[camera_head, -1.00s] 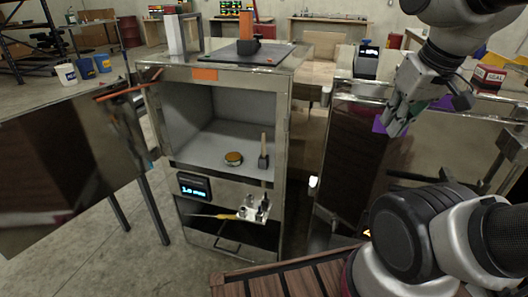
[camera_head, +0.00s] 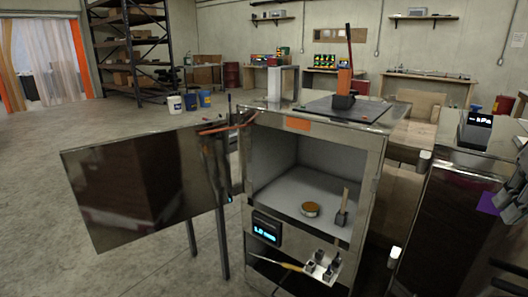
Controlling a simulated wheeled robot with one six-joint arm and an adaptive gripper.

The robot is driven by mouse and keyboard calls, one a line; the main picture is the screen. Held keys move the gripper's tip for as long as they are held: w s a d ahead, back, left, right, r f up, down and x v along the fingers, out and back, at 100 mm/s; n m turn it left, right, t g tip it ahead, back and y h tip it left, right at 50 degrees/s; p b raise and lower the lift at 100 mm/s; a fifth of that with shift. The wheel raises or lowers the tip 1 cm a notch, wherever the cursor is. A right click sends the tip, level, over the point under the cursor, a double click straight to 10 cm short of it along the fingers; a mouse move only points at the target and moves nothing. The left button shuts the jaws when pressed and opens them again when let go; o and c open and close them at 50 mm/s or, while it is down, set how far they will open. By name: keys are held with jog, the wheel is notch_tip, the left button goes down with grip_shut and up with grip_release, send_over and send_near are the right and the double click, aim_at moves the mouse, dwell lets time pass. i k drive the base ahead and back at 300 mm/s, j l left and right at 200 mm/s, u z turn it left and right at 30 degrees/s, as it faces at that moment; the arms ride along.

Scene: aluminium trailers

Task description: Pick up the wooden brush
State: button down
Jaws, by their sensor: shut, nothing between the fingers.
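The item that looks like the wooden brush (camera_head: 342,207) stands upright in the open metal cabinet, on its grey floor at the right. It has a pale wooden handle on top and a darker lower part. A round tan-lidded tin (camera_head: 311,209) sits to its left, apart from it. My gripper (camera_head: 514,206) shows only in part at the right edge, in front of the neighbouring metal cabinet and beside a purple patch. It is shut and empty, well to the right of the brush.
The cabinet door (camera_head: 135,197) is swung wide open to the left. A small holder (camera_head: 322,266) with several metal pieces and a thin yellow-handled tool (camera_head: 277,263) are below the opening. A dark plate (camera_head: 345,110) lies on the cabinet top. The floor at left is clear.

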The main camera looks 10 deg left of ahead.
aim_at(345, 194)
jog(key=l+u, duration=0.35)
jog(key=u, duration=0.2)
jog(key=i+l+u, duration=0.2)
jog(key=i+l, duration=0.05)
jog(key=l, duration=0.05)
